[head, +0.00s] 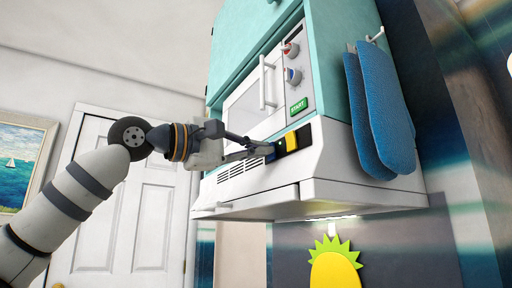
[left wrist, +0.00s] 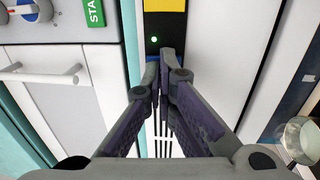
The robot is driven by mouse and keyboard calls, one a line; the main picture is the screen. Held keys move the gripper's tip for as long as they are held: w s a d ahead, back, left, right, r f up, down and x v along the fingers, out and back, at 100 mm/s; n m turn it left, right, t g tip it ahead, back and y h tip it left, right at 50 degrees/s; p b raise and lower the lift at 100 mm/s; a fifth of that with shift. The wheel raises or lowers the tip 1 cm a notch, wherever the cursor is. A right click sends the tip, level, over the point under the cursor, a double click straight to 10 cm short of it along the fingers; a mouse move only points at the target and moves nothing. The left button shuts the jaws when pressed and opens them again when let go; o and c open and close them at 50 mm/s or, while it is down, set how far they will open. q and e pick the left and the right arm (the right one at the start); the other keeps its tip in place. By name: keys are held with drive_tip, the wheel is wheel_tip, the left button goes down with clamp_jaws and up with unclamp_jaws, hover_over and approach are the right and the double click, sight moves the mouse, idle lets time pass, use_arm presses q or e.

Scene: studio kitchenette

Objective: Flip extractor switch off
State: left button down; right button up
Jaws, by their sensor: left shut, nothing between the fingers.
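The extractor hood (head: 310,175) is a white unit under the teal cabinet. Its switch (head: 291,141) is yellow on a dark panel at the hood's front; the yellow part shows at the top edge of the left wrist view (left wrist: 165,5). A green light glows on the black panel (left wrist: 155,27) beside it. My left gripper (head: 268,149) is shut and empty, its fingertips at the panel just left of the yellow part. In the left wrist view the fingertips (left wrist: 161,72) overlap the panel's lower end. I cannot tell whether they touch it. My right gripper is not in view.
A microwave with a bar handle (head: 267,83), knobs and a green START button (head: 298,106) sits just above the hood. Blue oven mitts (head: 378,112) hang at the right. A light (head: 330,217) glows under the hood. A white door (head: 120,215) stands behind my arm.

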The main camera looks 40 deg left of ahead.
use_arm(q)
drive_tip(key=shift+w+d+f, duration=0.1)
drive_tip(key=shift+w, duration=0.2)
drive_tip(key=shift+r+b, duration=0.3)
drive_tip(key=v, duration=1.2)
drive_tip(key=shift+s, duration=0.15)
